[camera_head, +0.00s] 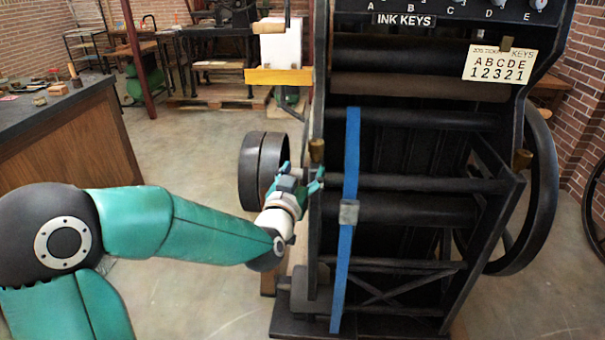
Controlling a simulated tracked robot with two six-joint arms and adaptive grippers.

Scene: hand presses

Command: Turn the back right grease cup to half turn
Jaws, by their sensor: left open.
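Several small brass cups show on the black press (400,210). One brass cup (507,43) sits higher up at the right side, beside the paper card, and looks like the back right grease cup. Another brass cup (522,158) is lower on the right frame. A third brass cup (316,151) is on the left frame. My left gripper (304,177) is open and empty, just below and left of this left cup, far from the right-hand ones. Its contact with the frame cannot be told. The cups' turn marks are too small to read. My right gripper is out of view.
A blue strap (347,240) with a metal buckle hangs down the press front. A card (499,65) reads "ABCDE 12321" below the ink keys. A black flywheel (541,190) stands at right. A dark-topped counter (60,120) is at left, with bare floor between.

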